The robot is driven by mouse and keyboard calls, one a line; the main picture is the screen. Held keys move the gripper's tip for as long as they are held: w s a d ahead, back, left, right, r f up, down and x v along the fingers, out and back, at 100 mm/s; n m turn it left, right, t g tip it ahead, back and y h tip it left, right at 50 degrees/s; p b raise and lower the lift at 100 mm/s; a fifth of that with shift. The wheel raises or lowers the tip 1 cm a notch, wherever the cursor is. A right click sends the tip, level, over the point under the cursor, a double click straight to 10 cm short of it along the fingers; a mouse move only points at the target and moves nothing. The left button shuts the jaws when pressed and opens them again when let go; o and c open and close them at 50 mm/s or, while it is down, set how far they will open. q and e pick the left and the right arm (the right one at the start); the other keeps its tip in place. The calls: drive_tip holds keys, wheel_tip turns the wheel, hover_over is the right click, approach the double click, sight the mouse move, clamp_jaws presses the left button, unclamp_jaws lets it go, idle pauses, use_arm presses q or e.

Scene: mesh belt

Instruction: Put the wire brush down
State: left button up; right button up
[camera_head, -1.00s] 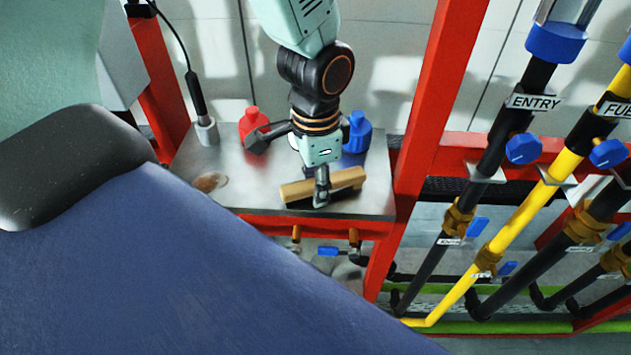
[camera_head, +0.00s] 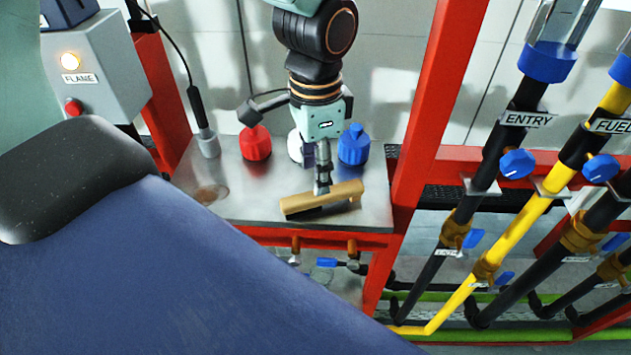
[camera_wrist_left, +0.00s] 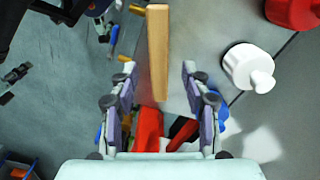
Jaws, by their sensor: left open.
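The wire brush (camera_head: 300,203), a tan wooden block with dark bristles beneath, lies at a slight slant on the metal shelf (camera_head: 245,205) near its front edge. My left gripper (camera_head: 323,187) is open and points down just above the brush's middle. In the left wrist view the wooden block (camera_wrist_left: 158,45) lies lengthwise between the open fingers (camera_wrist_left: 159,70), with visible gaps on both sides. The bristles are hidden there. My right gripper is not in view.
A red bottle (camera_head: 255,143), a blue bottle (camera_head: 354,145) and a partly hidden white bottle (camera_head: 295,145) stand behind the brush. A red post (camera_head: 425,110) rises at the shelf's right. Valve handles (camera_head: 330,262) sit below the front edge. The shelf's left front is clear.

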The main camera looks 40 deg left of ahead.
use_arm(q)
wheel_tip(320, 180, up, 5)
drive_tip(key=shift+w+r+p, duration=0.1)
drive_tip(key=shift+p, duration=0.2)
idle(0.5)
